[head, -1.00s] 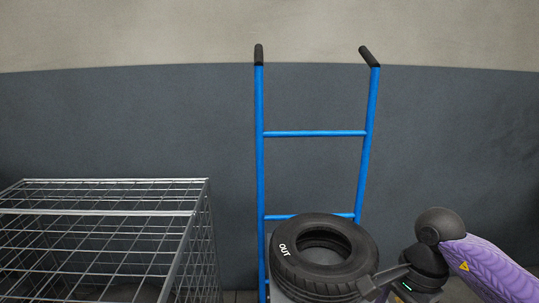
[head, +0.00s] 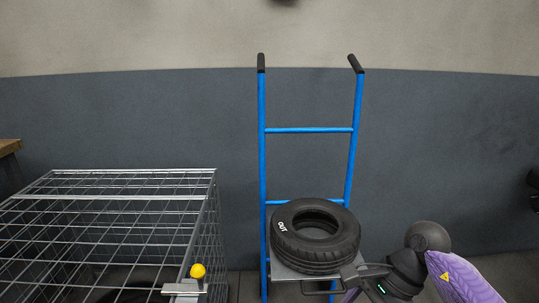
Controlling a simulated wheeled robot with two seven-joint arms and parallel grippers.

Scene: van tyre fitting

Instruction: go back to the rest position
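A black tyre (head: 316,240) with "OUT" in white on its sidewall lies flat in front of the blue hand truck (head: 262,160). A grey plate (head: 290,272) shows under the tyre. My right gripper (head: 350,277) is at the tyre's lower right side, at about plate height. Its fingers overlap the tyre's edge in the picture, so I cannot tell whether they touch it or how far apart they are. My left gripper is not in view.
A wire mesh cage (head: 110,225) stands at the left, with a dark round shape inside. A yellow knob (head: 198,271) is at its near right corner. A brown wooden edge (head: 9,147) shows at the far left. A grey wall is behind.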

